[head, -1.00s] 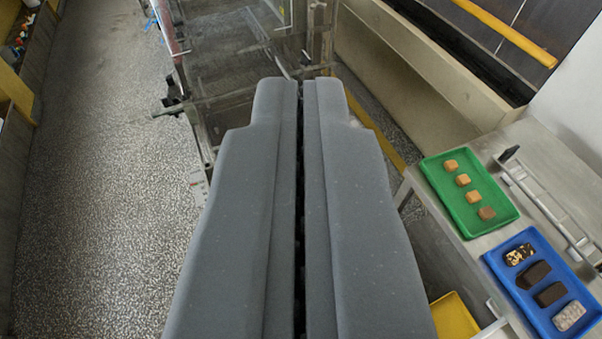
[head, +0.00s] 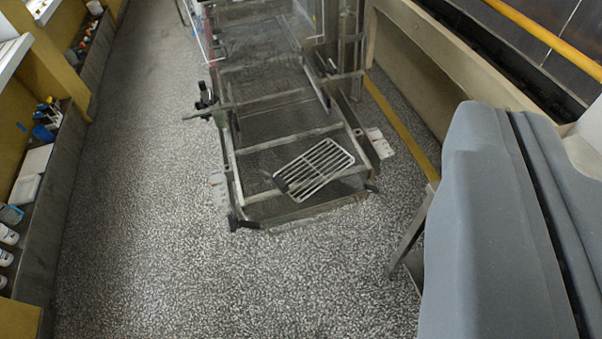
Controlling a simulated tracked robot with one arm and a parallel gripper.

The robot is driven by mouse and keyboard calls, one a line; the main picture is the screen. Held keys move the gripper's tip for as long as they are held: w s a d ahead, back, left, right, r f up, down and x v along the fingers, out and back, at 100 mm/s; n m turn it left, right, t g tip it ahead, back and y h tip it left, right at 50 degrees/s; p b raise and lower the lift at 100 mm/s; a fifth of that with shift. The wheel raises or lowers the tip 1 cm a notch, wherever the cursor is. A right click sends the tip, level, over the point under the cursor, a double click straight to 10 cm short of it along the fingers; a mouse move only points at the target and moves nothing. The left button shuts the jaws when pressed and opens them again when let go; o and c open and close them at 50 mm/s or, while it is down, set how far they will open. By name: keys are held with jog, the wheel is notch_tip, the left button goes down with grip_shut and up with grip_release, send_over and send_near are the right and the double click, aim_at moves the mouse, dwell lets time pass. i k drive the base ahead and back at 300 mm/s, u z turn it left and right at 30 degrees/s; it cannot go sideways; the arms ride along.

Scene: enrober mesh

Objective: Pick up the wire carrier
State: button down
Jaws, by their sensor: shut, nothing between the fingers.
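The wire carrier (head: 316,168) is a pale rack of parallel bars with a dark handle-like end at its left. It lies tilted across the near end of the enrober's mesh frame (head: 290,146). My gripper (head: 502,108) is large and grey at the right of the view. Its two fingers are together with only a thin dark seam between them, and they hold nothing. The gripper is well to the right of the carrier and apart from it.
Bare speckled floor (head: 200,280) lies in front and to the left of the machine. Shelves with bottles and small items (head: 40,130) line the left side. A beige wall panel (head: 440,70) and a yellow rail (head: 550,42) stand at the right.

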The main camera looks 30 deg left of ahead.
aim_at(281, 184)
jog(key=i, duration=0.95)
jog(key=u, duration=0.05)
